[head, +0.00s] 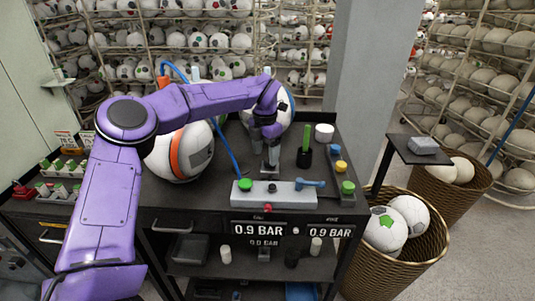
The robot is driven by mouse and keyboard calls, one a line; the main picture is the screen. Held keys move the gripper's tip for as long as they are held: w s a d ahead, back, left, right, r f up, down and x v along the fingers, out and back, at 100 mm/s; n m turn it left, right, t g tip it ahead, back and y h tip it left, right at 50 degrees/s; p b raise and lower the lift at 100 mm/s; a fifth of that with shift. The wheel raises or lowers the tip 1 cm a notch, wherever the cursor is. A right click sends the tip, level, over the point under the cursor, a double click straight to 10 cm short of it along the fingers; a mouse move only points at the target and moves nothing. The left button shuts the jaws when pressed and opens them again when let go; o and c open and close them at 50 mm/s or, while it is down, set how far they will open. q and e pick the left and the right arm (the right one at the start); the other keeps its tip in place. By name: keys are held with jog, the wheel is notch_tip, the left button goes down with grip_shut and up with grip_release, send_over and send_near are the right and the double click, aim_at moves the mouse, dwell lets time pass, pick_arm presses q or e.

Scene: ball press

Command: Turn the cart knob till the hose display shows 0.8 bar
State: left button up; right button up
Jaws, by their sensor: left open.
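My left arm reaches across from the left, and my left gripper (270,168) points down, open, just behind a grey control box (292,199) on the black cart (215,218). A small dark knob (272,187) sits on the box, close in front of the fingertips; I cannot tell whether they touch it. A green button (245,184) is left of the knob and a blue lever (310,184) right. On the cart's front, the left display (258,229) and the right display (330,232) both read 0.9 BAR. Smaller text below seems to read 0.0 BAR. Which display is the hose's is unreadable.
A white ball with an orange stripe (178,153) stands left of the gripper; another ball is partly hidden behind my arm. A blue hose (229,150) runs between. A black holder with a green stick (305,155) stands right. Wicker baskets (395,268) hold balls.

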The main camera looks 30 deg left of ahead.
pick_arm(q)
jog(key=w+f, duration=0.1)
jog(key=f, duration=0.1)
jog(key=w+f, duration=0.1)
jog(key=w, duration=0.1)
jog(key=shift+w+d+f, duration=0.1)
jog(key=shift+d+f, duration=0.1)
jog(key=shift+f, duration=0.2)
jog(key=shift+s+r, duration=0.15)
jog(key=shift+s, duration=0.1)
jog(key=shift+s+r, duration=0.2)
jog(key=shift+s, duration=0.15)
jog(key=c, duration=0.5)
jog(key=shift+s+r, duration=0.1)
jog(key=shift+s, duration=0.05)
jog(key=c, duration=0.5)
jog(key=shift+c, duration=0.3)
pick_arm(e)
jog(key=shift+w, duration=0.45)
